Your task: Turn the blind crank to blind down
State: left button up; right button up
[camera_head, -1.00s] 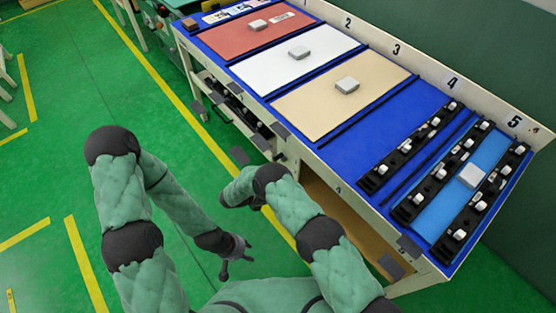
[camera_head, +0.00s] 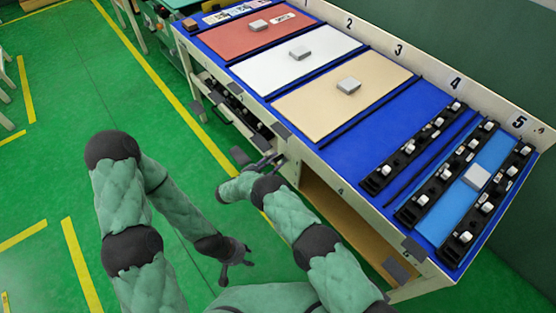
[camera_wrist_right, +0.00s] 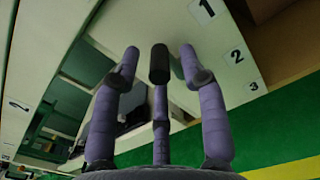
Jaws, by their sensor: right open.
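No blind is recognisable in either view, and I cannot single out its crank with certainty. My right gripper (camera_head: 267,162) is at the front side of the long bench, beside a dark handle-like part. In the right wrist view its purple fingers (camera_wrist_right: 159,64) are spread open. A dark cylinder (camera_wrist_right: 159,63) shows between the two outer fingertips; I cannot tell whether it is a crank grip or a fingertip, nor whether anything touches it. My left gripper (camera_head: 237,257) hangs low over the green floor with its fingers apart, empty and away from the bench.
The bench (camera_head: 355,220) carries red, white and beige panels with grey blocks. Black rails (camera_head: 412,150) with white clips and a blue strip are at its right end. Dark plates stick out along its front edge. The green floor on the left is open.

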jog(key=shift+x, duration=1.2)
grip_shut()
jog(key=shift+s, duration=0.1)
jog(key=m, duration=0.1)
jog(key=s+d+m, duration=0.1)
jog(key=m, duration=0.1)
jog(key=shift+f+m, duration=0.15)
jog(key=shift+m, duration=0.15)
jog(key=shift+s+d+f+m, duration=0.2)
jog(key=shift+s+m, duration=0.1)
jog(key=shift+m, duration=0.55)
jog(key=shift+s+d+f+m, duration=0.15)
jog(key=shift+s+m, duration=0.1)
jog(key=shift+m, duration=0.6)
